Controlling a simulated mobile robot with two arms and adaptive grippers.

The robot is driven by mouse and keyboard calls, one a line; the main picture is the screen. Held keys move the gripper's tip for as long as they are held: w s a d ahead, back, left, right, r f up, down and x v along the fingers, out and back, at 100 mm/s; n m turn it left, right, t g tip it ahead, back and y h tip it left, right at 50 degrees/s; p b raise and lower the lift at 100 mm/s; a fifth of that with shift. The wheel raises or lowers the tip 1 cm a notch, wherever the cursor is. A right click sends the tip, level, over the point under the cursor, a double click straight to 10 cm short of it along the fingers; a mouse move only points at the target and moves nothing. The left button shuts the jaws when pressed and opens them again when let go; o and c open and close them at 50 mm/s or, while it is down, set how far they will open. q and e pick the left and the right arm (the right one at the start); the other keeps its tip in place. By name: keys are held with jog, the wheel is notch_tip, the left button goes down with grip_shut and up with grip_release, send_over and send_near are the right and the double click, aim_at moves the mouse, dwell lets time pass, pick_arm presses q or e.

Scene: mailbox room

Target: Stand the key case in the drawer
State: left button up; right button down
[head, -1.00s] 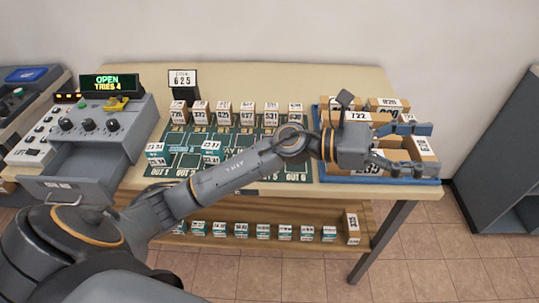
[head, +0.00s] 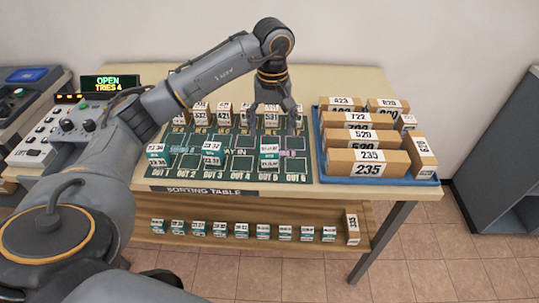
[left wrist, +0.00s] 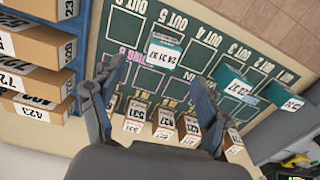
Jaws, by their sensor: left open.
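I cannot single out which thing is the key case. The drawer is hidden behind my left arm in the head view. My left gripper (head: 272,126) is open and points down over the right half of the green sorting mat (head: 238,172). A teal-and-white box (head: 270,156) stands on the mat just in front of it. In the left wrist view this box (left wrist: 163,55) appears beyond the open fingers (left wrist: 154,78), with nothing gripped. Two more teal-and-white boxes stand on the mat, at the left (head: 157,154) and middle (head: 211,153). My right gripper is not in view.
Numbered brown boxes (head: 224,114) stand in a row along the mat's back. A blue tray (head: 420,181) at the right holds several larger brown boxes. Several small boxes line the lower shelf (head: 245,246). A console (head: 75,122) stands left; its display (head: 109,84) reads OPEN, TRIES 4.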

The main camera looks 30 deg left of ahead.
aim_at(269, 148)
pick_arm(q)
notch_tip(269, 148, down, 5)
jog(key=shift+r, duration=0.15)
jog(key=f, duration=0.1)
jog(key=f+p, duration=0.1)
jog(key=f, duration=0.1)
jog(key=f+p, duration=0.1)
jog(key=f, duration=0.1)
jog(key=shift+s+a, duration=0.1)
jog(key=shift+a, duration=0.2)
jog(key=shift+f, duration=0.2)
jog(key=c, duration=1.4)
jog(key=shift+r, duration=0.15)
